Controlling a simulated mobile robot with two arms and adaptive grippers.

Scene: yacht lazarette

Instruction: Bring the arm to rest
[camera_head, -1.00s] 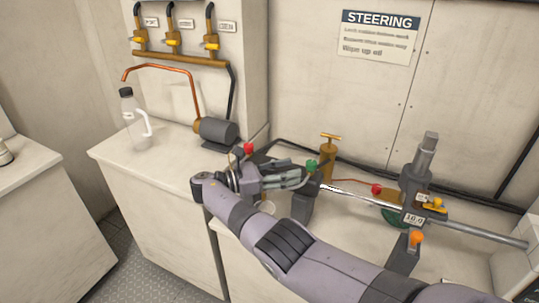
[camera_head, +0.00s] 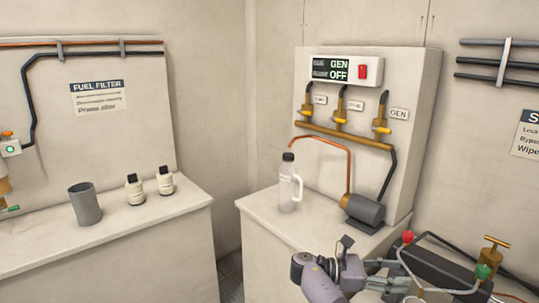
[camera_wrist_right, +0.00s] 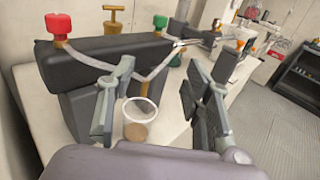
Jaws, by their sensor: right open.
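My right gripper (camera_head: 402,276) is at the lower right of the head view, its arm cut off by the bottom edge. Its fingers point right, towards a dark block with a red knob (camera_head: 408,237) and a green knob (camera_head: 483,271). In the right wrist view the fingers of the gripper (camera_wrist_right: 160,72) stand wide apart with nothing held. A clear cup (camera_wrist_right: 140,112) with a brownish bottom shows between and beyond them, on the bench. The red knob (camera_wrist_right: 59,25) and dark block (camera_wrist_right: 105,58) lie ahead on the left. My left gripper is not in view.
A clear bottle (camera_head: 289,185) and a grey motor (camera_head: 363,210) stand on the middle counter, under a panel reading GEN OFF (camera_head: 345,70). A grey cup (camera_head: 85,204) and two small white bottles (camera_head: 150,188) stand on the left counter. A floor gap separates the counters.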

